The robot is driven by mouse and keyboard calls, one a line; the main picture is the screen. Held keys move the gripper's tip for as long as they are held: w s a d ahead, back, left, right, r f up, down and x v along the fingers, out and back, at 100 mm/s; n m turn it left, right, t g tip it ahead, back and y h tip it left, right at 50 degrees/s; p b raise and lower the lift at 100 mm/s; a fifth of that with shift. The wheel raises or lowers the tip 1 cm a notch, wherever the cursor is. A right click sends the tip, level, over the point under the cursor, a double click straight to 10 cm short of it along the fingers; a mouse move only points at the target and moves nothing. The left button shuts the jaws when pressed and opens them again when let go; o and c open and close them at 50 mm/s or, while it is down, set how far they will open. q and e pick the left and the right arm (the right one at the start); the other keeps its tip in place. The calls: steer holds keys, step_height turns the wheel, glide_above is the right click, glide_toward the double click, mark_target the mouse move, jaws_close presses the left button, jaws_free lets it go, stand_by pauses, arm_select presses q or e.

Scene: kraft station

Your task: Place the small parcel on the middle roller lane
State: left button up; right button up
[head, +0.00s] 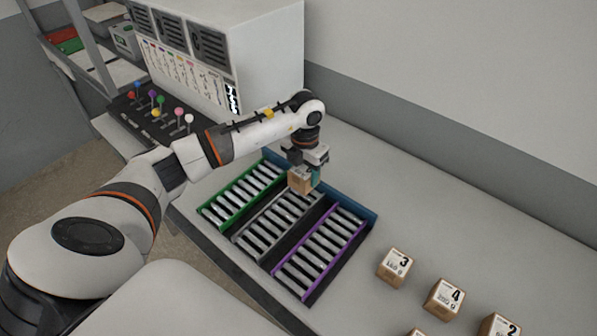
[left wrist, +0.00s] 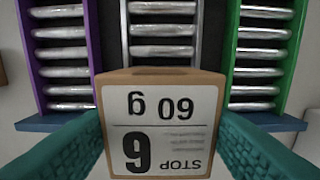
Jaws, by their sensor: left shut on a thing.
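My left gripper (head: 303,178) is shut on a small cardboard parcel (head: 299,181) at the far end of the roller lanes. In the left wrist view the parcel (left wrist: 160,122) sits between two teal fingers, its label reading "6" and "60 g" upside down. The middle roller lane (head: 272,226) has grey rails. It also shows beyond the parcel in the left wrist view (left wrist: 162,30). The green lane (head: 240,196) is on its left and the purple lane (head: 322,252) on its right in the head view. I cannot tell whether the parcel touches the rollers. My right gripper is not in view.
Several numbered parcels, such as parcel 3 (head: 395,266) and parcel 4 (head: 444,299), stand on the table right of the lanes. A blue end stop (head: 358,211) edges the lanes' far side. A panel with coloured knobs (head: 160,112) stands at the left.

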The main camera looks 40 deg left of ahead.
arm_select(q)
steer(key=shift+f, duration=0.65)
step_height(320, 180, down, 3)
steer(key=shift+a+f+p, duration=0.1)
steer(key=shift+a+p, duration=0.05)
steer(key=shift+p, duration=0.5)
steer(key=shift+f, duration=0.3)
steer(key=o, duration=1)
steer(key=shift+r, duration=0.1)
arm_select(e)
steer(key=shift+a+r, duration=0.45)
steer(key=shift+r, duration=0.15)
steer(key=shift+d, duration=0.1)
